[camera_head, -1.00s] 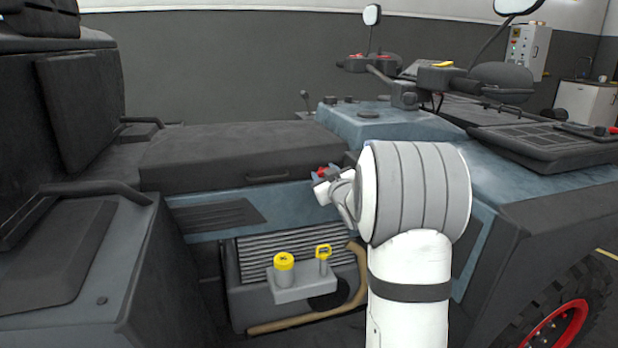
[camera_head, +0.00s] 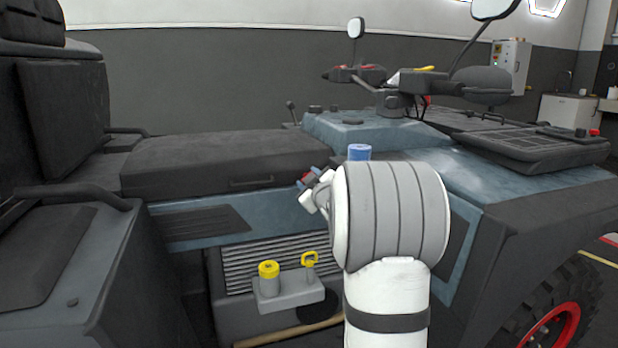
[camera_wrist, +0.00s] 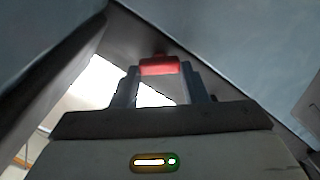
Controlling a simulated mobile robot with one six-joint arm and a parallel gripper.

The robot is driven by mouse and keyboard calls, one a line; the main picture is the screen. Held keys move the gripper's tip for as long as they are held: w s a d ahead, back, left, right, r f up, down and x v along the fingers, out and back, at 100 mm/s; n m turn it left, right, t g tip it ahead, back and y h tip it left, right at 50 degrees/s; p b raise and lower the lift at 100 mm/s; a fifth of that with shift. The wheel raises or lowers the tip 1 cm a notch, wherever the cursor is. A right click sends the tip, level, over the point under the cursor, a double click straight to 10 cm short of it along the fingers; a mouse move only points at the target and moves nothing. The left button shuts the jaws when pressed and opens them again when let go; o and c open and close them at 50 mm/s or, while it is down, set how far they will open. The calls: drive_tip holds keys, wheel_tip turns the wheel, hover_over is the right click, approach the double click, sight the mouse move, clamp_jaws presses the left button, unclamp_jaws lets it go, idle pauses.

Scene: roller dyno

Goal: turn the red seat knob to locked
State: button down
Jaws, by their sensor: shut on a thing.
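The red seat knob (camera_wrist: 159,66) shows between my fingertips in the wrist view. My gripper (camera_wrist: 160,72) is shut on the knob, one finger on each side. In the head view my gripper (camera_head: 309,180) is small and partly hidden by my own wrist. I cannot read any locked mark.
A blue cylinder (camera_head: 359,152) stands behind my wrist. The blue body panel (camera_head: 285,204) lies close to my gripper.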

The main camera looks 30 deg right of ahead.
drive_tip(key=shift+r, duration=0.1)
drive_tip(key=c, duration=0.8)
unclamp_jaws()
drive_tip(key=shift+c, duration=0.2)
drive_tip(key=s+a+p, duration=0.1)
drive_tip(key=s, duration=0.6)
drive_tip(key=shift+s, duration=0.3)
